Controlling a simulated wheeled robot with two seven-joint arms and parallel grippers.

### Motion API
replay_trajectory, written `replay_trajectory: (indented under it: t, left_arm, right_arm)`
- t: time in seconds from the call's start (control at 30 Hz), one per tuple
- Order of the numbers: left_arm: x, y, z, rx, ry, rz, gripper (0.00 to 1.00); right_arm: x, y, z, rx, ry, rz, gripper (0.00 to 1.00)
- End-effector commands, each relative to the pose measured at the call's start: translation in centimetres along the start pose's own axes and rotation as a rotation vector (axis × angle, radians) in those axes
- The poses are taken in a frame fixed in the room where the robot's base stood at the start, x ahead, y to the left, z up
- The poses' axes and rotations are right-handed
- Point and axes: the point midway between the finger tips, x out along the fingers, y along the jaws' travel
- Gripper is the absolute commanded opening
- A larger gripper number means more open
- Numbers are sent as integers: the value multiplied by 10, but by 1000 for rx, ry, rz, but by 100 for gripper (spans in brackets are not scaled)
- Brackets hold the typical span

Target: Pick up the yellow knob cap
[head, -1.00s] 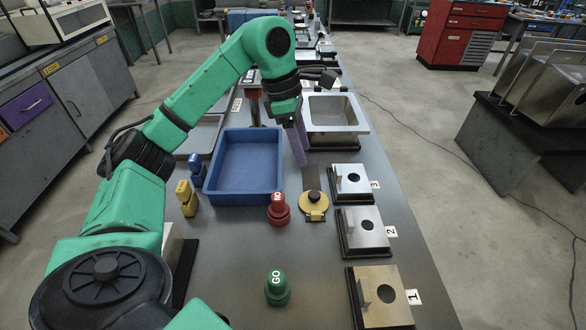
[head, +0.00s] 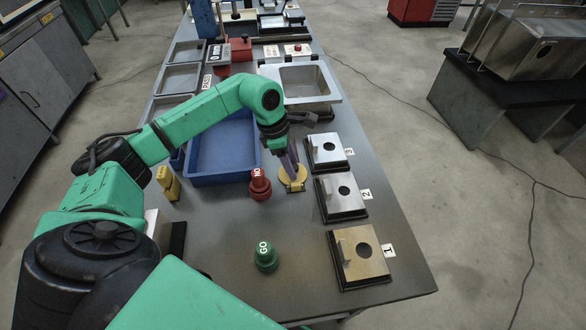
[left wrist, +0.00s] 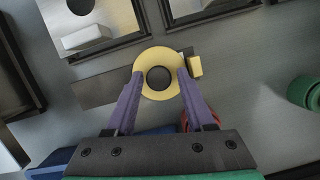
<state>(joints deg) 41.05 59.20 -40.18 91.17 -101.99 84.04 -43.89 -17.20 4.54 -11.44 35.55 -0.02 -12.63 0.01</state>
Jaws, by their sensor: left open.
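The yellow knob cap (left wrist: 145,62) is a round yellow disc with a black knob in its middle and a small yellow tab at one side. In the head view the yellow cap (head: 293,184) sits on the table between the red NO knob and the numbered plates, partly hidden by my fingers. My left gripper (head: 288,164) is directly at it, pointing down. In the left wrist view the purple fingers of my left gripper (left wrist: 160,76) are apart, one on each side of the black knob, overlapping the disc. I cannot tell whether they touch it. My right gripper is not in view.
The red NO knob (head: 260,185) stands just left of the cap, and the green GO knob (head: 265,257) is nearer. Numbered plates (head: 340,200) line the right edge.

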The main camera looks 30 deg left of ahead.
Motion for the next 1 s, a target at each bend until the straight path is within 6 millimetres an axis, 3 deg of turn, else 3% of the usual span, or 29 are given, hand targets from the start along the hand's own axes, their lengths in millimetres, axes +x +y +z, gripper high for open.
replay_trajectory:
  t: [0.1,0.23,0.27,0.57,0.73,0.87,1.0]
  left_arm:
    - [0,0,0,0,0,1,54]
    - [0,0,0,-1,0,1,4]
    - [0,0,0,-1,0,1,0]
    - [-2,1,0,0,-1,2,0]
    - [-18,2,5,0,-2,5,0]
    - [-47,2,14,2,-4,7,0]
    - [-99,2,29,2,-7,9,0]
  right_arm:
    - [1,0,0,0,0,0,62]
    - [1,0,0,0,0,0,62]
    - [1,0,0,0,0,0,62]
    - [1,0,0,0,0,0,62]
    - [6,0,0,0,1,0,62]
    - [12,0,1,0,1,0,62]
    - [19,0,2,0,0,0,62]
